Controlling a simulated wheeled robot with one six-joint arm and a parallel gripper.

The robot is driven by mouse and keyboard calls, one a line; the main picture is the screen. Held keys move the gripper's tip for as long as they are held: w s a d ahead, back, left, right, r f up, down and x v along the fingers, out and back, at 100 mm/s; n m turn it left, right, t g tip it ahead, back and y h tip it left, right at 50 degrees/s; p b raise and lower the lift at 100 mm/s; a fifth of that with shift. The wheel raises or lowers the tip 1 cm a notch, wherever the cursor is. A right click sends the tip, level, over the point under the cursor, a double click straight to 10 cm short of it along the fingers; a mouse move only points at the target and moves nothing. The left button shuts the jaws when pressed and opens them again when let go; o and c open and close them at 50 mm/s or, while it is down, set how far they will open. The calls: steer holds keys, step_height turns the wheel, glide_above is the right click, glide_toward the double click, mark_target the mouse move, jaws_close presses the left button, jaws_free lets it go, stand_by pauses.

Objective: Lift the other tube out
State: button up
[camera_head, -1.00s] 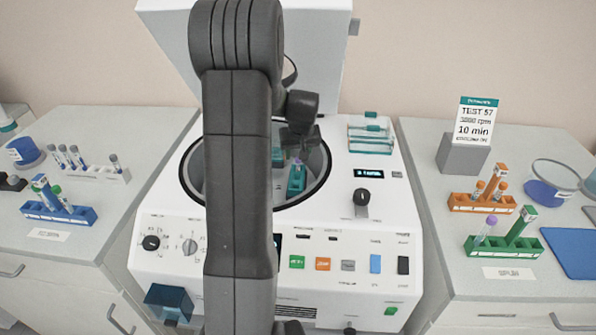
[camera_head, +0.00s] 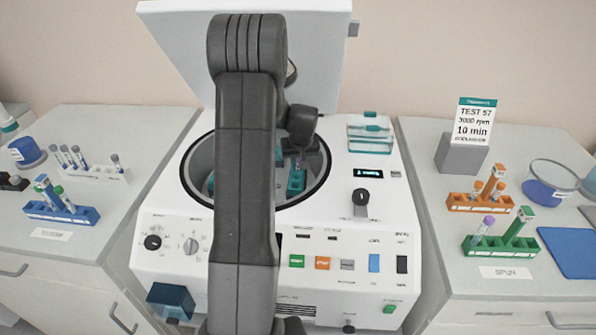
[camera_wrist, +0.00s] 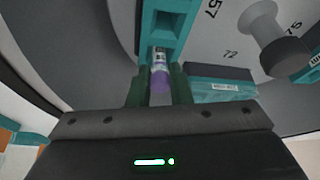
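A purple-capped tube (camera_wrist: 159,76) stands in a slot of a teal rotor bucket (camera_wrist: 172,18) inside the open centrifuge. In the head view, that bucket (camera_head: 296,181) is at the right side of the bowl, and the cap is mostly hidden by my gripper (camera_head: 301,150). In the wrist view, the fingers of my gripper (camera_wrist: 160,88) lie on either side of the cap, with little room beside it. They look open; contact with the cap is not clear. Another purple-capped tube (camera_head: 487,224) stands in the green rack (camera_head: 500,248) on the right bench.
The centrifuge (camera_head: 345,225) has its lid (camera_head: 180,35) raised behind my arm. A second teal bucket (camera_wrist: 222,84) and the rotor's knob (camera_wrist: 268,35) are close to the fingers. An orange rack (camera_head: 480,204) is on the right bench; a blue rack (camera_head: 62,213) is on the left.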

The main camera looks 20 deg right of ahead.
step_height(320, 180, up, 10)
steer(key=shift+b, duration=0.55)
stand_by(0.3)
step_height(320, 180, up, 5)
steer(key=p, duration=0.3)
steer(key=shift+f, duration=0.15)
steer(key=shift+s, duration=0.1)
stand_by(0.3)
